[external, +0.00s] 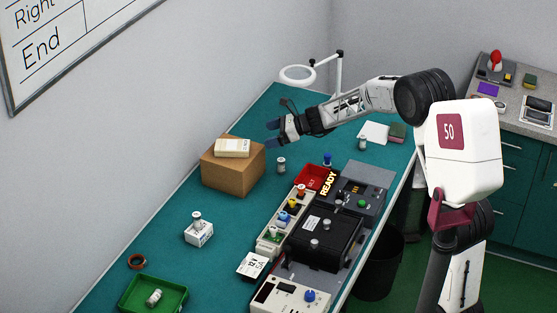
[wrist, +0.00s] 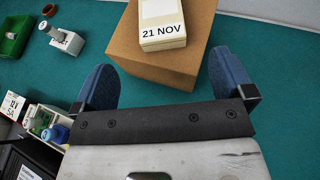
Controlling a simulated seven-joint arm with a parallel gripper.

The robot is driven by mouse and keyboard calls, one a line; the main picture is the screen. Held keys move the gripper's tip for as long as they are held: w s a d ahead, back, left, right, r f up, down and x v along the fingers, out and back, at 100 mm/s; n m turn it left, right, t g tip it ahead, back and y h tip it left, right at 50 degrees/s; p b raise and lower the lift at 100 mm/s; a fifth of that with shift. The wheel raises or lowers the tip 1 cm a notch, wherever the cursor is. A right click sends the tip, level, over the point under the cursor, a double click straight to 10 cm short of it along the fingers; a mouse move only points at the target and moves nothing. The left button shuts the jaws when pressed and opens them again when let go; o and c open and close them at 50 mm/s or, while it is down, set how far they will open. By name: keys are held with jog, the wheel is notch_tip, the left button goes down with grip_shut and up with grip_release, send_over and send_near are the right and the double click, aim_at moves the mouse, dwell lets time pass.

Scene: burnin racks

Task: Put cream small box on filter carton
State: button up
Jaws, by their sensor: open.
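The cream small box (external: 232,148) lies flat on top of the brown filter carton (external: 232,175), at the back left of the bench in the external view. My gripper (external: 271,135) is open and empty, just right of the carton in the external view. In the wrist view my gripper's blue fingers (wrist: 160,80) are spread wide, apart from the cream box, which lies beyond them.
A small metal-capped jar (external: 281,165) stands right of the carton. A white box with a knob (external: 198,231), a green tray (external: 155,295) and a brown ring (external: 137,261) lie nearer. Black equipment (external: 323,237) and a red bin (external: 314,177) fill the bench's right side.

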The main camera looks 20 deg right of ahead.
jog(key=s+d+r+n+g+h, duration=0.1)
jog(key=s+d+r+n, duration=0.25)
jog(key=s, duration=0.45)
jog(key=s+d+r+n+g+h, duration=0.1)
jog(key=s+d+r+n+h, duration=0.2)
jog(key=s, duration=0.5)
jog(key=s+d+r+n+g, duration=0.1)
jog(key=s+d+r+n, duration=0.25)
jog(key=s, duration=0.45)
jog(key=s+d+n+h, duration=0.3)
jog(key=s+d+n, duration=0.1)
jog(key=s, duration=0.6)
jog(key=s+d+f+n+h, duration=0.1)
jog(key=s+d+n+h, duration=0.2)
jog(key=s+d, duration=0.3)
jog(key=s+d+f+n+h, duration=0.1)
jog(key=s+d+n, duration=0.4)
jog(key=s, duration=1)
jog(key=shift+s+d+f+t+h, duration=0.25)
jog(key=shift+d+h, duration=0.3)
jog(key=shift+h, duration=0.35)
